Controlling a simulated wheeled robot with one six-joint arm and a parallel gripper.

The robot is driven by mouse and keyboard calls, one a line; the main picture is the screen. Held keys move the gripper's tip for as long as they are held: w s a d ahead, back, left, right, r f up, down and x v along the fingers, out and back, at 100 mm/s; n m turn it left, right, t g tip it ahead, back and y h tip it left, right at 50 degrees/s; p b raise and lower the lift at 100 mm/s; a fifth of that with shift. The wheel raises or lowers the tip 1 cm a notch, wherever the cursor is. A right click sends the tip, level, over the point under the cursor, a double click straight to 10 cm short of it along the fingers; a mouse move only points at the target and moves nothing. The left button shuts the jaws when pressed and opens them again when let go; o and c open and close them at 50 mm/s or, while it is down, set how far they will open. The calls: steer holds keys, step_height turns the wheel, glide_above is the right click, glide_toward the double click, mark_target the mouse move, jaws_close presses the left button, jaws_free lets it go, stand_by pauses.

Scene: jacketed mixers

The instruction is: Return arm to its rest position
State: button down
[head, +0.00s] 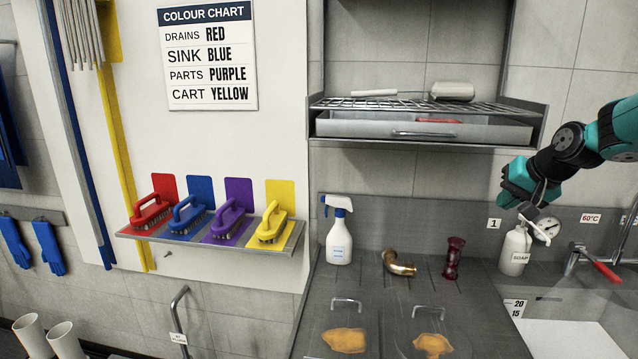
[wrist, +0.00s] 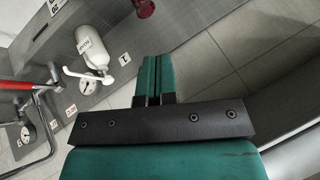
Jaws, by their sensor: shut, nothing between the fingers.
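My arm reaches in from the right edge of the head view, with teal and black links. My gripper (head: 517,182) is in the air above the soap bottle (head: 515,250), in front of the tiled wall. In the wrist view the teal fingers of my gripper (wrist: 147,80) are together with nothing between them. The soap bottle also shows in the wrist view (wrist: 89,48), left of the fingers and apart from them.
A gauge (head: 546,229), red-handled tap (head: 607,271) and sink (head: 570,338) are below my arm. A shelf with a drawer (head: 425,128) hangs to its left. A spray bottle (head: 339,235), brass elbow (head: 398,263) and dark red part (head: 454,258) stand on the counter.

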steer(key=s+a+r+n+g+y, duration=0.1)
steer(key=s+a+n+g, duration=0.15)
steer(key=s+a, duration=0.7)
steer(key=s+a+r+n+g+y, duration=0.1)
steer(key=s+a+n, duration=0.4)
steer(key=a, duration=0.8)
steer(key=s+a+f+n+g, duration=0.1)
steer(key=s+a+n+g, duration=0.1)
steer(key=s, duration=0.8)
steer(key=s+a+f+n+g, duration=0.2)
steer(key=s+a, duration=0.3)
steer(key=s, duration=0.5)
steer(key=shift+s+n, duration=0.3)
steer(key=shift+n, duration=0.25)
steer(key=c, duration=1.8)
jaws_free()
steer(key=shift+a+r, duration=0.1)
steer(key=shift+c, duration=0.2)
